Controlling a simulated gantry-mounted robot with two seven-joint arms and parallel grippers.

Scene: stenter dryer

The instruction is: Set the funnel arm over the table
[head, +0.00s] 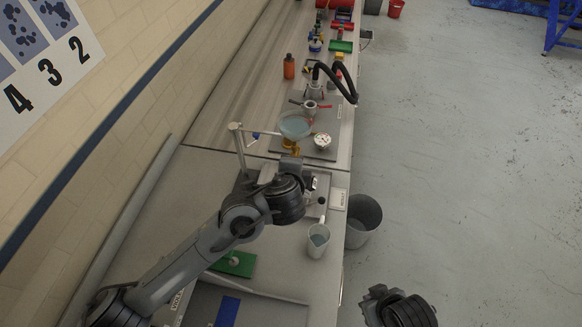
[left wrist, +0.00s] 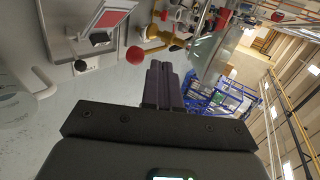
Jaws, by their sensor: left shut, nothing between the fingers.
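A clear glass funnel (head: 296,124) sits at the end of a thin funnel arm (head: 262,132), which runs right from an upright stand post (head: 239,152). A blue knob (head: 256,136) is on the arm. The funnel appears to hang over the bench, with an amber part (head: 291,144) below it. My left gripper (head: 291,164) is just below and in front of the funnel, apart from the post. Its fingers (left wrist: 163,85) are together and empty in the left wrist view. My right gripper (head: 378,294) is over the floor at bottom right; its jaws are unclear.
A white gauge (head: 322,141) stands right of the funnel. A beaker (head: 318,240) is near the bench edge, a grey bin (head: 362,221) on the floor. An orange bottle (head: 289,66) and black hose (head: 342,79) are behind. A red ball knob (left wrist: 135,56) shows near my left fingers.

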